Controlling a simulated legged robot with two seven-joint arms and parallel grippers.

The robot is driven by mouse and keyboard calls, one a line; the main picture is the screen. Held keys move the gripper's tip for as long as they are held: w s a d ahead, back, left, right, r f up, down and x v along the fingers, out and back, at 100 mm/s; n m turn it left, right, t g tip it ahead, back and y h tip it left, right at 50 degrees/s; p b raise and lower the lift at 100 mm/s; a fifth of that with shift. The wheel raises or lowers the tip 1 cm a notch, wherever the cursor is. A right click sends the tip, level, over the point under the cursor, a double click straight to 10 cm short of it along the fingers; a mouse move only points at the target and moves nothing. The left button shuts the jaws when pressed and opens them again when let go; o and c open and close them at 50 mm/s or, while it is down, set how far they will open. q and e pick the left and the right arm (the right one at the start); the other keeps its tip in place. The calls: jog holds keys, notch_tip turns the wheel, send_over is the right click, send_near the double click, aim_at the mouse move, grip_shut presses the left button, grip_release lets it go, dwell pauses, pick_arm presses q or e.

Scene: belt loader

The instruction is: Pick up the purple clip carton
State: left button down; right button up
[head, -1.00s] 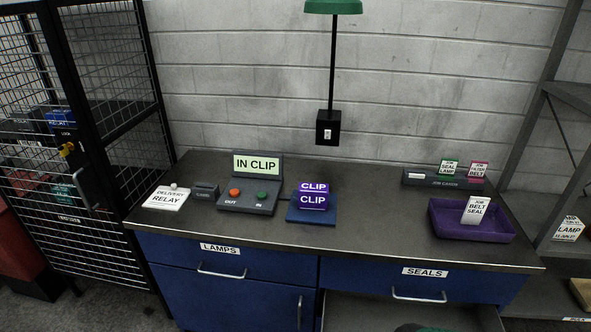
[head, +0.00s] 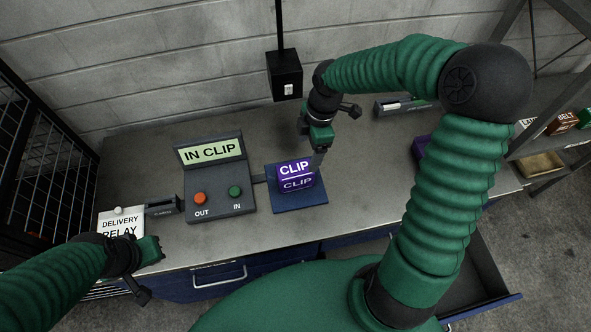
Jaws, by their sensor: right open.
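The purple clip carton (head: 296,174) sits upright on a blue pad (head: 304,200) on the counter, with CLIP printed in white on its top and front. My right gripper (head: 318,155) reaches down from the upper right and is open, just behind and to the right of the carton. Its fingers are small in the view, and I cannot tell whether they touch the carton. My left gripper (head: 142,262) is low at the left, near the counter's front edge and well away from the carton; its jaws are not clear.
A console (head: 217,186) reading IN CLIP, with OUT and IN buttons, stands left of the pad. A DELIVERY RELAY card (head: 121,223) lies farther left. A lamp post's black box (head: 285,75) is behind. My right arm partly hides a purple tray (head: 420,150). An open drawer (head: 490,290) juts out at lower right.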

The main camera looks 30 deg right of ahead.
send_near(295, 169)
jog(key=shift+s+a+f, duration=0.1)
jog(key=shift+s+f, duration=0.95)
jog(key=shift+s, duration=0.1)
jog(key=w+f, duration=0.3)
jog(key=f, duration=0.1)
jog(key=shift+a+f, duration=0.1)
jog(key=shift+a, duration=0.3)
jog(key=f, duration=0.2)
jog(key=s+f+p, duration=0.1)
jog(key=shift+a+f, duration=0.15)
jog(key=shift+a, duration=0.15)
jog(key=shift+f, duration=0.3)
jog(key=shift+w+d+f, duration=0.1)
jog(key=shift+w+f, duration=0.05)
jog(key=shift+w, duration=0.3)
jog(key=shift+c, duration=2.3)
jog(key=c, duration=1.2)
pick_arm(q)
jog(key=shift+w+a+r, duration=0.1)
jog(key=shift+w+r, duration=0.05)
jog(key=shift+w, duration=0.55)
pick_arm(e)
jog(key=shift+o, duration=0.2)
